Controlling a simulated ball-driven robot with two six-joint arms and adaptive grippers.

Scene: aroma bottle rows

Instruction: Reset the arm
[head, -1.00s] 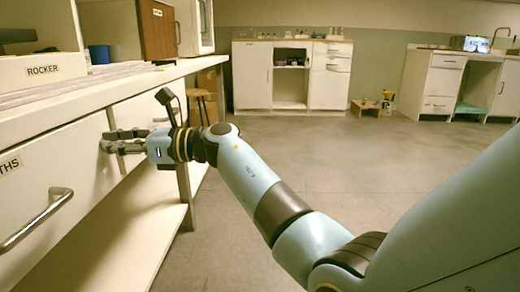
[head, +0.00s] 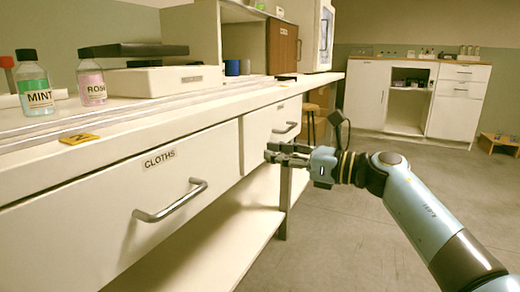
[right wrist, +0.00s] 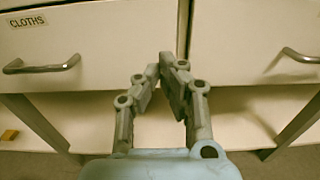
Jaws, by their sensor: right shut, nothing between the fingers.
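My right gripper (head: 272,153) is in front of the counter's drawer fronts in the head view, near the gap between two drawers. In the right wrist view its fingertips (right wrist: 166,64) come together with nothing held, and it points at the seam between the drawers. The drawer labelled CLOTHS (head: 110,195) is closed, with a metal handle (head: 172,202). The gripper is apart from that handle, to its right. A second closed drawer (head: 262,130) with a handle (head: 285,128) lies farther back. My left gripper is not in view.
On the counter stand a MINT bottle (head: 36,84), a ROSE bottle (head: 91,84), a white ROCKER box (head: 165,80) and a blue cup (head: 232,67). A stool (head: 310,120) stands behind the counter's leg. The floor (head: 350,225) at right is clear.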

